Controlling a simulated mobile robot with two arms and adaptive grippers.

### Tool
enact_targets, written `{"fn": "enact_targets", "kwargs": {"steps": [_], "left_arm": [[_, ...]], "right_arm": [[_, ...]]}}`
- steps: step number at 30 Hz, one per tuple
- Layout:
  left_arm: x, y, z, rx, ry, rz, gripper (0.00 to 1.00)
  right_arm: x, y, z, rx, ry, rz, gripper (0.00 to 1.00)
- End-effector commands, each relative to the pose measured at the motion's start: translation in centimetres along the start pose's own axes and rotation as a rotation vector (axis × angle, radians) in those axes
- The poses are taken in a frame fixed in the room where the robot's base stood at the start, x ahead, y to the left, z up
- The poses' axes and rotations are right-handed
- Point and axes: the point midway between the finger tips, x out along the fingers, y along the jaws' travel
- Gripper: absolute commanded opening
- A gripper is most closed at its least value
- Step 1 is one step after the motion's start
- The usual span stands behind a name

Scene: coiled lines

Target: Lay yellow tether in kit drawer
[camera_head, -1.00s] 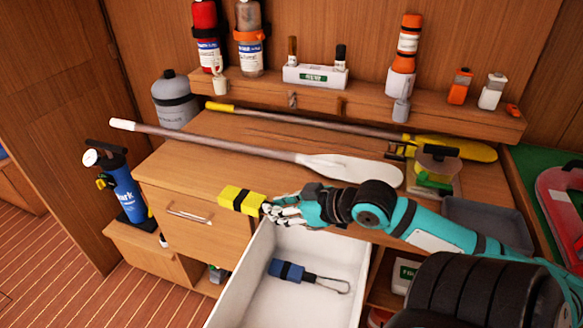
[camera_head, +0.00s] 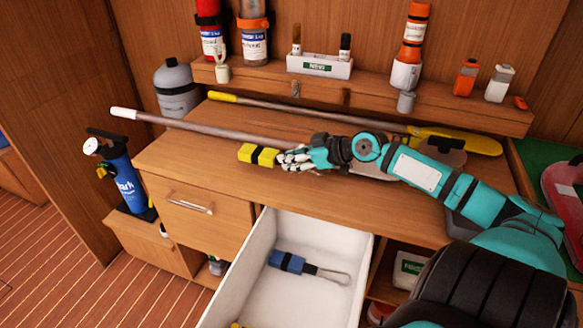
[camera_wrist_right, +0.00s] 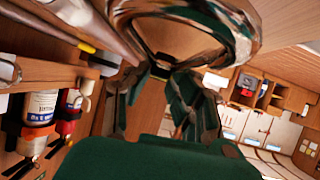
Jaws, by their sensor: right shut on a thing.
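The yellow tether (camera_head: 258,155) is a bright yellow bundle with a dark band. My right gripper (camera_head: 284,158) is shut on it at its right end and holds it over the counter, behind the drawer. The kit drawer (camera_head: 328,238) is pulled open, white inside. A blue bundle (camera_head: 288,262) with a dark strap and metal loop lies in it. A small yellow bit (camera_head: 236,324) shows at the drawer's near end, cut off by the frame. My left gripper is not in view.
A grey-shafted paddle (camera_head: 190,128) and a yellow paddle (camera_head: 452,141) lie on the counter (camera_head: 200,160); my right arm partly covers them. A shelf (camera_head: 372,103) with bottles runs behind. A blue pump (camera_head: 126,185) stands at left. The drawer has much bare floor.

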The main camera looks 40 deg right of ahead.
Motion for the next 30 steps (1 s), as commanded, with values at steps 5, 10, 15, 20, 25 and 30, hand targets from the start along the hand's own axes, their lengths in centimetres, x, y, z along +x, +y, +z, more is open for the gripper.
{"fn": "enact_targets", "kwargs": {"steps": [5,10,15,20,25,30], "left_arm": [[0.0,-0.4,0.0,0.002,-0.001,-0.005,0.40],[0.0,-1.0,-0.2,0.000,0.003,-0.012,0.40],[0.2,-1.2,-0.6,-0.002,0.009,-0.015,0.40],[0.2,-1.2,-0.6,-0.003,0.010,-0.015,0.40],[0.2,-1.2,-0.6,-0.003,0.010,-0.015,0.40],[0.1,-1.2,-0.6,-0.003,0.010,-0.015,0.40]], "right_arm": [[1.1,-0.1,2.1,0.002,0.002,0.001,0.00],[1.3,-0.2,2.4,0.000,0.002,0.000,0.00],[1.4,-0.2,2.6,0.000,0.002,0.000,0.00],[1.5,-0.3,2.8,0.001,-0.002,-0.001,0.36],[1.5,-0.3,2.8,0.001,-0.002,-0.001,0.45],[1.4,-0.3,2.7,0.001,-0.002,-0.001,0.45]]}}
